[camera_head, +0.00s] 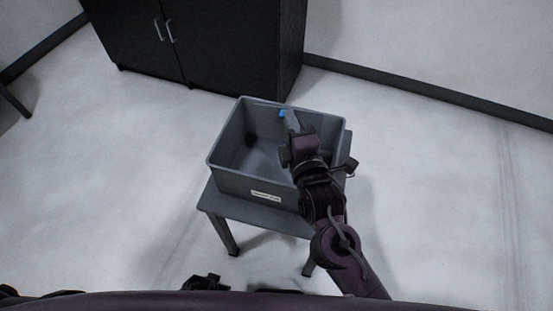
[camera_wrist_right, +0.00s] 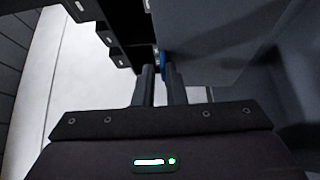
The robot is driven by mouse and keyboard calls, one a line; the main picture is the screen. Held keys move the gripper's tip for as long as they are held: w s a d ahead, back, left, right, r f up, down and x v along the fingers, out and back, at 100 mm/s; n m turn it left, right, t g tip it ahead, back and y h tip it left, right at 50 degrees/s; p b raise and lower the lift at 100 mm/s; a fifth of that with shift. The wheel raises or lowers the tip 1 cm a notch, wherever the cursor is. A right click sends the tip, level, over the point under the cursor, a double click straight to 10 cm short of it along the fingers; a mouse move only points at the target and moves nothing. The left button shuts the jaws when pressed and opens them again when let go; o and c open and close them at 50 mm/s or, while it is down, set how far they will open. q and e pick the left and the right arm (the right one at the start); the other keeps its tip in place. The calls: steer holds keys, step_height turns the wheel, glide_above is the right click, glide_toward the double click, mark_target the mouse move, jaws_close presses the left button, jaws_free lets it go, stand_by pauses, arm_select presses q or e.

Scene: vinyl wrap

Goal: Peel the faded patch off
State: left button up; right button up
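No patch can be clearly made out. A small blue piece (camera_head: 283,114) shows at the tips of my right gripper (camera_head: 288,117), near the far wall of a grey bin. In the right wrist view, the blue piece (camera_wrist_right: 164,66) sits at the tips of the two close-set fingers of my right gripper (camera_wrist_right: 159,72). The fingers look closed on it, though the contact is partly hidden. A dark part that looks like my left gripper (camera_head: 205,282) shows at the bottom edge; its fingers cannot be made out.
The open grey bin (camera_head: 232,181) with a pale label (camera_head: 266,196) on its front stands on a small grey table (camera_head: 226,205). A dark two-door cabinet (camera_head: 215,45) stands behind. The pale floor (camera_head: 440,180) is clear to the right. My right forearm hides part of the bin.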

steer(key=o, duration=0.3)
steer(key=shift+o, duration=0.2)
steer(key=v, duration=0.7)
steer(key=shift+s, duration=0.4)
